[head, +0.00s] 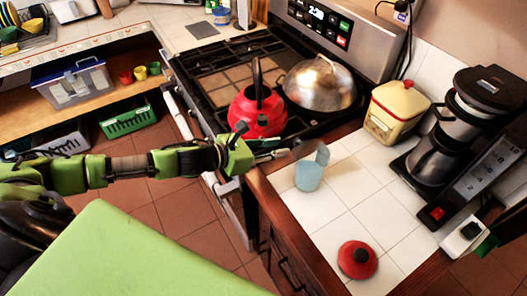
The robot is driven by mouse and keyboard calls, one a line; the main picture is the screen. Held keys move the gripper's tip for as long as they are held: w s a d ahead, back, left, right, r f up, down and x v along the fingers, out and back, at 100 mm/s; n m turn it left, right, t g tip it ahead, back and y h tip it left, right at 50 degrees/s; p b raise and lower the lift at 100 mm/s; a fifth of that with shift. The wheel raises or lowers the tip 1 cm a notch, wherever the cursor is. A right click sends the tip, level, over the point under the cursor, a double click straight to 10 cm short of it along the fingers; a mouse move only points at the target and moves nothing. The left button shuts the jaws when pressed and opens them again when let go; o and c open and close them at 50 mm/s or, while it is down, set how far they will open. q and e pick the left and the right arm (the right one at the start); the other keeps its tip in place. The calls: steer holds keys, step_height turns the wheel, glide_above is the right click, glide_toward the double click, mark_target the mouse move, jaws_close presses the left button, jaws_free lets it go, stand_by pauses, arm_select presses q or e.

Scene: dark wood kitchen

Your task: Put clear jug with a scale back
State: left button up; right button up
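A small pale-blue, see-through jug (308,176) is on the white tiled counter right of the stove, with a grey-blue piece rising at its upper right. I cannot make out a scale on it. My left gripper (284,150) reaches in from the left, with its fingers just above and left of the jug, at the counter's edge. The fingers are small and blurred, so I cannot tell whether they are open or touch the jug. My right gripper is not in view.
A red kettle (257,112) and a domed metal lid (319,84) are on the stove. A cream canister (396,112), a coffee maker (452,135) and a red lid (357,260) are on the counter. Bare tiles (345,205) lie between jug and red lid.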

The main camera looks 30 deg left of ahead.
arm_select(q)
steer(key=shift+b+v, duration=0.7)
steer(key=shift+v, duration=1.75)
